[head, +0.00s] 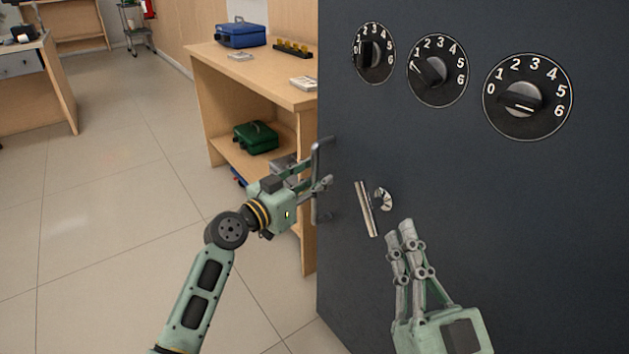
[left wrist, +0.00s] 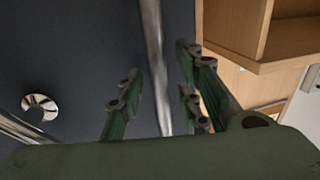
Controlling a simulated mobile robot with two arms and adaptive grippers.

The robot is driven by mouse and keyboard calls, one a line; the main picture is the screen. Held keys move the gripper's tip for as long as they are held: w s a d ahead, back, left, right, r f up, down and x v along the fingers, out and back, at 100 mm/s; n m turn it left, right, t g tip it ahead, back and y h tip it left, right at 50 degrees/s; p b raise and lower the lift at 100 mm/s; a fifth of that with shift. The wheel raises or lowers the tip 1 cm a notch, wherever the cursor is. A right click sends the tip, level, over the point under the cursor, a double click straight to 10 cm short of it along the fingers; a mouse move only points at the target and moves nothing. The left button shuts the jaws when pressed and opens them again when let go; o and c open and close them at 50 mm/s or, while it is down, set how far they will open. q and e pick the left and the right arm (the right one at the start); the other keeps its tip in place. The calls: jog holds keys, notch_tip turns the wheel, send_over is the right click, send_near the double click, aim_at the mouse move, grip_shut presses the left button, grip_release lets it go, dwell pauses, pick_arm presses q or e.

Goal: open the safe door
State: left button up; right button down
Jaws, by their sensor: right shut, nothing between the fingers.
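The dark safe door (head: 470,180) fills the right of the head view and looks closed. A vertical metal pull bar (head: 317,150) stands at its left edge. My left gripper (head: 319,178) is open around this bar. In the left wrist view the bar (left wrist: 152,40) runs between the spread fingers, with gaps on both sides. A silver lever handle (head: 366,209) with a shiny round mount (head: 382,199) sits right of the bar, steeply tilted. My right gripper (head: 401,226) is shut and empty, just below and right of the lever.
Three numbered dials, left (head: 374,53), middle (head: 437,69) and right (head: 527,96), sit high on the door. A wooden shelf unit (head: 255,75) stands close behind at left, carrying a blue case (head: 241,34) and a green case (head: 256,138). Tiled floor (head: 110,200) is open at left.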

pick_arm(q)
jog(key=shift+w, duration=0.1)
grip_shut()
dwell(0.3)
